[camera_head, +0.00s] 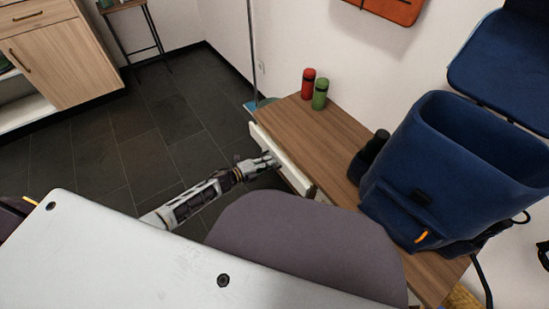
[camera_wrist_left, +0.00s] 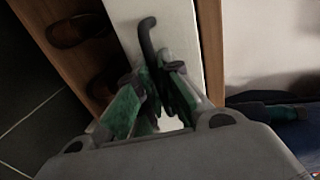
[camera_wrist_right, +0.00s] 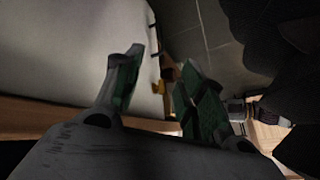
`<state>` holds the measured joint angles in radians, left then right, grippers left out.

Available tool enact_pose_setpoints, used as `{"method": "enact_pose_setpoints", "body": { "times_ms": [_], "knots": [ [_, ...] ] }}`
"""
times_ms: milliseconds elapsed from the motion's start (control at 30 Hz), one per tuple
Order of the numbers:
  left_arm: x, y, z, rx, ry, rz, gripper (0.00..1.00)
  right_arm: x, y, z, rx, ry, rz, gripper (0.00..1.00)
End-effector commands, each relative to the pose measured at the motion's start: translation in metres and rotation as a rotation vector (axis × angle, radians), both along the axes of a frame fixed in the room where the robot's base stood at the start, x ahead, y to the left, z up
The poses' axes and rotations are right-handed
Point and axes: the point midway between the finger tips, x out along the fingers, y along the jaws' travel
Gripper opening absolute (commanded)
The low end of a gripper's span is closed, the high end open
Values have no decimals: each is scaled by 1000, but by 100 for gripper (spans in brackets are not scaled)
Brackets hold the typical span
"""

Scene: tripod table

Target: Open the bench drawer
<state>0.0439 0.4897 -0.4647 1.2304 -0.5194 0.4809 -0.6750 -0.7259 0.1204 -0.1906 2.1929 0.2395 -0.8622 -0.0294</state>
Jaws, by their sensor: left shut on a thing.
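The bench (camera_head: 318,125) has a wooden top and a white drawer front (camera_head: 287,165) on its left side. I cannot tell whether the drawer front stands out from the bench. My left gripper (camera_head: 268,162) is at the drawer front. In the left wrist view, its fingers (camera_wrist_left: 160,92) are shut on a dark curved handle (camera_wrist_left: 147,38) on the white drawer front (camera_wrist_left: 176,30); the fingers hide part of the handle. My right gripper (camera_wrist_right: 161,72) shows only in its wrist view, with fingers apart and nothing between them.
A red bottle (camera_head: 308,82) and a green bottle (camera_head: 320,94) stand on the bench, with a blue backpack (camera_head: 450,175) at its right. A rounded grey-purple chair or stool (camera_head: 305,235) is close in front. Dark floor (camera_head: 130,130) is open at left.

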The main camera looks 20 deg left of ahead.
Motion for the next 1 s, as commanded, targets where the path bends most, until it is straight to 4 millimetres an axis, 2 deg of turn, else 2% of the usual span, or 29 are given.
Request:
{"method": "enact_pose_setpoints", "body": {
  "times_ms": [300,600,800,1000],
  "knots": [
    [-49,38,0,2,6,1,0,2,-4,40,-49,45,30,40],
    [-86,68,0,3,4,2,0,0,-11,65,-94,84,50,40],
    [-99,77,-1,2,4,2,0,-1,-13,73,-108,98,55,40],
    [-102,80,-1,1,1,1,0,-1,-14,74,-112,102,56,40]
  ]
}}
